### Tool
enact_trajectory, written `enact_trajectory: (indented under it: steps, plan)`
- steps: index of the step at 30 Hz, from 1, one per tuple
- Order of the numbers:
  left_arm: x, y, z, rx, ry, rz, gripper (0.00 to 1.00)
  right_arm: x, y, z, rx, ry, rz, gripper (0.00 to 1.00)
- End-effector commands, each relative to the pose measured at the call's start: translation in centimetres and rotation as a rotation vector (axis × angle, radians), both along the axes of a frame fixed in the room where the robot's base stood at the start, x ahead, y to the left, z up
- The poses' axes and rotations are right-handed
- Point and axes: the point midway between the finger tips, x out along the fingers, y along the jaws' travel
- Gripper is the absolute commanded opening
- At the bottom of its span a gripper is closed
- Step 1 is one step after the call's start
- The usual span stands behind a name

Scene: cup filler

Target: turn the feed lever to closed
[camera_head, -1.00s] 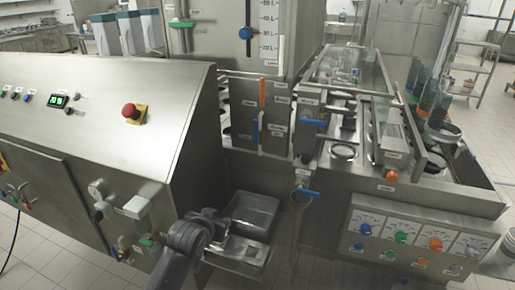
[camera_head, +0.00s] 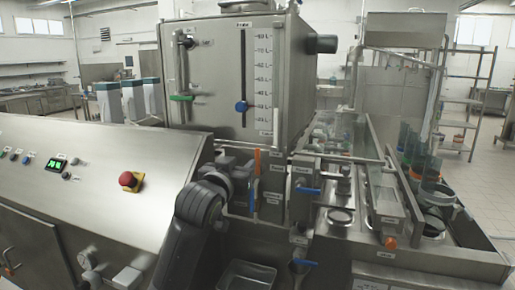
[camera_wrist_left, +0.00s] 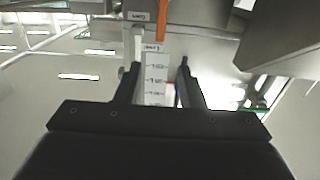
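An orange lever (camera_head: 257,162) stands upright on the machine front below the tank; it also shows at the top of the left wrist view (camera_wrist_left: 162,20). Its label is too small to read, so I cannot confirm it is the feed lever. My left gripper (camera_wrist_left: 160,70) is open, its two fingers apart with nothing between them. A white level scale (camera_wrist_left: 155,75) shows behind the gap. In the head view the left gripper is just left of the orange lever, partly hidden by my arm. My right gripper is out of view.
A blue-handled valve (camera_head: 308,190) is to the right. A red emergency button (camera_head: 128,179) sits on the sloping panel at left. A clear bin (camera_head: 247,275) is below.

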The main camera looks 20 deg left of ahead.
Motion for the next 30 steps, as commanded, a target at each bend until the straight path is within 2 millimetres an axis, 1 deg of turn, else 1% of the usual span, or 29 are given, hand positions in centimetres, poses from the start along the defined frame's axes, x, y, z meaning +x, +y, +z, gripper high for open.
enact_trajectory:
  steps: [1,6,18,24,30]
  plan:
    - [0.9,-0.1,0.2,-0.001,0.002,0.0,0.35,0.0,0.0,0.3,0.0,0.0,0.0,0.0]
    - [3.6,-0.2,0.1,-0.001,0.003,0.0,0.35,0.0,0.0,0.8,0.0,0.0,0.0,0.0]
    - [9.3,-0.3,0.1,0.0,0.002,0.0,0.35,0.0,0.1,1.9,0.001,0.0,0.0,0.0]
    - [11.6,-0.4,0.1,0.0,0.002,0.0,0.35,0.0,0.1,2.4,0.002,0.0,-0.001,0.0]
    - [12.8,-0.5,0.0,0.0,0.001,0.0,0.35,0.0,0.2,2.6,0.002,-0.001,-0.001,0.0]
